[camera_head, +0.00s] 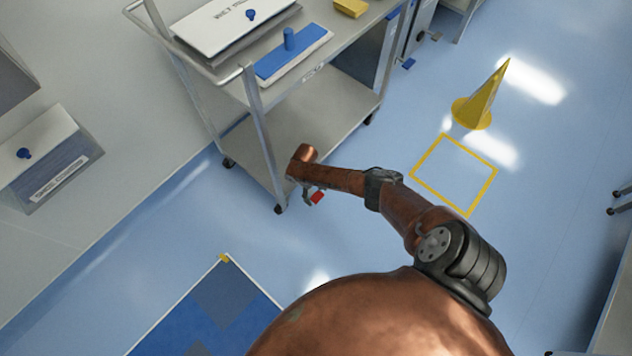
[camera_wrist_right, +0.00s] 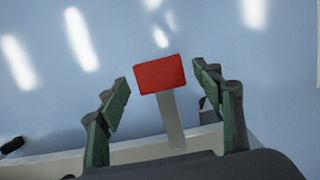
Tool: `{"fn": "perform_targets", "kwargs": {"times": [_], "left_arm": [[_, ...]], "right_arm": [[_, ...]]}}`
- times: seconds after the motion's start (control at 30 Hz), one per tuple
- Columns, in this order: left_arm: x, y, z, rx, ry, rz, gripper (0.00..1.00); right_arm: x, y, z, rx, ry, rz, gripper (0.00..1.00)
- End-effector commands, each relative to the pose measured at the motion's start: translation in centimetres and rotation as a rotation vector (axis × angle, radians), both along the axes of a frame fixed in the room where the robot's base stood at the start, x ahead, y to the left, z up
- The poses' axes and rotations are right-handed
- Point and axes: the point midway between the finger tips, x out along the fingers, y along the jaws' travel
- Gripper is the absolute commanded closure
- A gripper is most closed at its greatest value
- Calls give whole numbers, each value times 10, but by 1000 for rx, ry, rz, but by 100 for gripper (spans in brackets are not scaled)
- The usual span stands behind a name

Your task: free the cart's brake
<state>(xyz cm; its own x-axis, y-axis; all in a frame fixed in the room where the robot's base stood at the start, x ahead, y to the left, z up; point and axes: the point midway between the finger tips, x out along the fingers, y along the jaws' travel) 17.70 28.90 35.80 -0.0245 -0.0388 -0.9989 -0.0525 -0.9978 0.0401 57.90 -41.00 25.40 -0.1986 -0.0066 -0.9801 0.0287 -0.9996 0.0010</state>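The metal cart (camera_head: 262,150) stands at the upper middle of the head view, with two shelves and casters. A red brake pedal (camera_head: 317,198) shows low by the cart's near corner. In the right wrist view the red pedal (camera_wrist_right: 160,74) is a flat pad on a pale lever, with the cart's light edge below it. My right gripper (camera_head: 308,190) is at the cart's lower shelf, beside the pedal. In the wrist view its two fingers (camera_wrist_right: 161,88) are apart, one on each side of the pedal, with gaps to both. My left gripper is not in view.
A yellow cone (camera_head: 483,98) and a yellow floor square (camera_head: 455,173) are to the right. Clear blue floor surrounds them.

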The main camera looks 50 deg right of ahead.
Motion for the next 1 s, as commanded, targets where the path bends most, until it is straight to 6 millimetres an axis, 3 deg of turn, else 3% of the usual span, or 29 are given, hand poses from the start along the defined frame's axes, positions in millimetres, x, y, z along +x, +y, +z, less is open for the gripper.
{"fn": "perform_targets", "kwargs": {"times": [0.37,0.47,0.8,1.0], "left_arm": [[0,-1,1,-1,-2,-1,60],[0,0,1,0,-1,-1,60],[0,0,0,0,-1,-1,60],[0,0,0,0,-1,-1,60]], "right_arm": [[1,0,6,2,0,1,39],[3,0,19,2,-1,1,39],[18,0,88,1,-1,0,39],[22,1,111,1,1,0,39]]}}
